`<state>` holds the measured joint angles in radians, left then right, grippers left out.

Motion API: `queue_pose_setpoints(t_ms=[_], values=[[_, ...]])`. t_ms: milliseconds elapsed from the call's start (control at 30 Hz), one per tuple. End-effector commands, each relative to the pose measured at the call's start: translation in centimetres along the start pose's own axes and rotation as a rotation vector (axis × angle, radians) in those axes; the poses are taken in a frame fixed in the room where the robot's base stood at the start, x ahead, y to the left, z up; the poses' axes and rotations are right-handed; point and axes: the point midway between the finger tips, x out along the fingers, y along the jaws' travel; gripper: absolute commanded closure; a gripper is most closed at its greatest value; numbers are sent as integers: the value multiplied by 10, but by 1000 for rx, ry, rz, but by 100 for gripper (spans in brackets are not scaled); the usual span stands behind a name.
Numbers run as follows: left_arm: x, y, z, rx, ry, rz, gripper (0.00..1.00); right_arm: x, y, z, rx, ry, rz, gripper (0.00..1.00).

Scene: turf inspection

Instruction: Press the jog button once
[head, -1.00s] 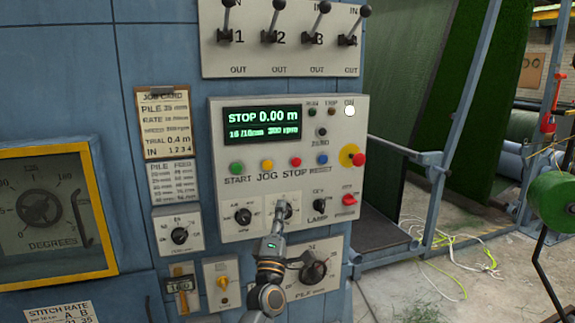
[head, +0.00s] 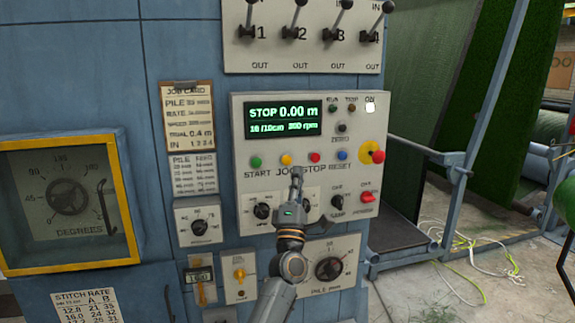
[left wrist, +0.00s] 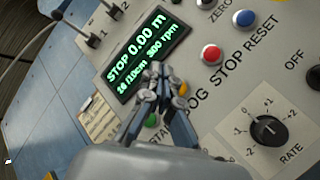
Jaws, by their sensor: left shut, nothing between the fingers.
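The jog button (head: 286,160) is the yellow one in the row on the white control panel (head: 243,215), between a green and a red button. Its JOG label is partly covered by my gripper. My left gripper (head: 297,171) is shut and empty, its tips just below and slightly right of the yellow button in the head view. In the left wrist view the shut fingertips (left wrist: 160,72) cover part of the panel, and the yellow button (left wrist: 183,88) shows partly beside them. I cannot tell whether they touch. The display (head: 283,120) reads STOP 0.00 m. My right gripper is not in view.
The green START button (head: 256,162), red STOP button (head: 315,157) and blue RESET button (head: 343,155) stand close by in the row. A larger red knob on yellow (head: 377,156) is at the right. Rotary knobs sit below, levers (head: 296,15) above.

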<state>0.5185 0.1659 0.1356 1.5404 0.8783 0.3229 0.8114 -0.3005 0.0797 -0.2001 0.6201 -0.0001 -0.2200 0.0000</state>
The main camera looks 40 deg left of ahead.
Motion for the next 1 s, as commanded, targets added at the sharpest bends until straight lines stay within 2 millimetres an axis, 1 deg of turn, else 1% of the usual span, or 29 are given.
queue_pose_setpoints(t_ms=[33, 100, 267, 333, 433, 633, 1000], values=[[3, -6, -5, 2, 1, 2, 100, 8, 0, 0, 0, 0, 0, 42], [10, -12, -11, 2, 0, 2, 100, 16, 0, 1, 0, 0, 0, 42], [26, -23, -22, 1, 2, 1, 100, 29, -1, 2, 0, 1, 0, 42], [30, -29, -26, 0, 1, 1, 100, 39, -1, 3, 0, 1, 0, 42], [37, -32, -30, 0, 1, 1, 100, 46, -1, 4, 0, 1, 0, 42], [45, -34, -34, -1, 1, 0, 100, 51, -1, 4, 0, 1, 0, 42], [46, -34, -34, -1, 1, 0, 100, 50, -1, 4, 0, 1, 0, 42]])
